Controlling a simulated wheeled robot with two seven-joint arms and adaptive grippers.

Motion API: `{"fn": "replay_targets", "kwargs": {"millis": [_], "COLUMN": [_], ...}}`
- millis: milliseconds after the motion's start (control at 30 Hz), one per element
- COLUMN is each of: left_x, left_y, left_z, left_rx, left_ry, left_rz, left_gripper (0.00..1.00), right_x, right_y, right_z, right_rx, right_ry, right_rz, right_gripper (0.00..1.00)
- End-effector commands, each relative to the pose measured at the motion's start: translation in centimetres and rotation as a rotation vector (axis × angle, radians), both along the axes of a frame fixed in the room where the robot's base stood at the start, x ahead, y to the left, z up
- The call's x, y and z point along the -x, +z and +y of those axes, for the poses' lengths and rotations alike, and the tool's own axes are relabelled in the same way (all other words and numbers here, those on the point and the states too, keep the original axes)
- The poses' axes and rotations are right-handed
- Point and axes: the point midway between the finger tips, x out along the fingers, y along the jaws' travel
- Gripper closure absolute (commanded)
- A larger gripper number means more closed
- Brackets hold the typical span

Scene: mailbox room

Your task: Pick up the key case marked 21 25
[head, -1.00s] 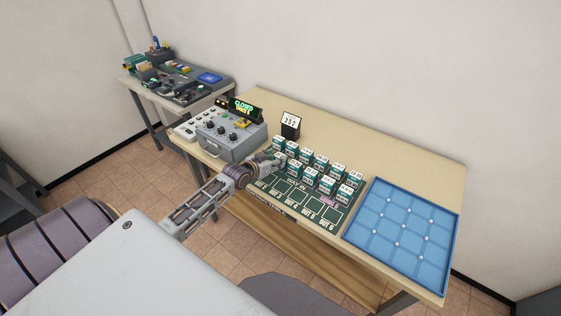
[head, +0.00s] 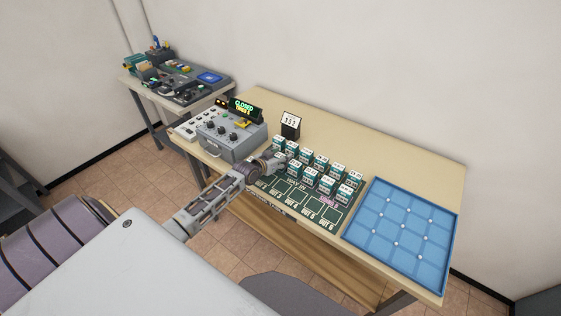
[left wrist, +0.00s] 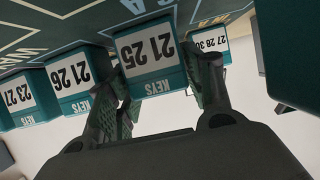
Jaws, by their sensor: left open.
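The key case marked 21 25 (left wrist: 151,55) is a teal block with a white number label, upside down in the left wrist view. It sits between the two fingers of my left gripper (left wrist: 163,80), which are open, one on each side of it. I cannot tell whether either finger touches it. In the head view my left gripper (head: 283,161) is at the left end of the rows of cases, and I cannot read the 21 25 label there. My right gripper is in neither view.
A dark green marked board (head: 290,199), a grey control box (head: 232,143), a 152 sign (head: 291,122) and a blue tray (head: 375,262) share the table.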

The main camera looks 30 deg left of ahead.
Motion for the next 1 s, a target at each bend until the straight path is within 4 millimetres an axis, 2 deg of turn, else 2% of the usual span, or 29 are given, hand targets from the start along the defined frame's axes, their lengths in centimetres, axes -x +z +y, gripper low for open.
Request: {"fn": "replay_targets", "kwargs": {"millis": [200,400,467,767,1000], "left_x": [0.0,0.0,0.0,0.0,0.0], "left_y": [0.0,0.0,0.0,0.2,1.7], "left_z": [0.0,0.0,0.0,0.0,0.0], "left_rx": [0.000,0.000,0.000,0.000,0.000], "left_ry": [0.000,0.000,0.000,0.000,0.000], "left_rz": [0.000,0.000,-0.001,-0.001,-0.002], "left_gripper": [0.48,0.74,0.80,0.80,0.80], "right_x": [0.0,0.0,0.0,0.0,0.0], "right_y": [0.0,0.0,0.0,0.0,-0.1], "right_z": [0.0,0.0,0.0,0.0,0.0], "right_rx": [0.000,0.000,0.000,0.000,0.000], "right_ry": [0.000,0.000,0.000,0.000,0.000], "right_rz": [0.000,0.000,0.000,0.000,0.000], "right_gripper": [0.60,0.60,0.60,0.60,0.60]}}
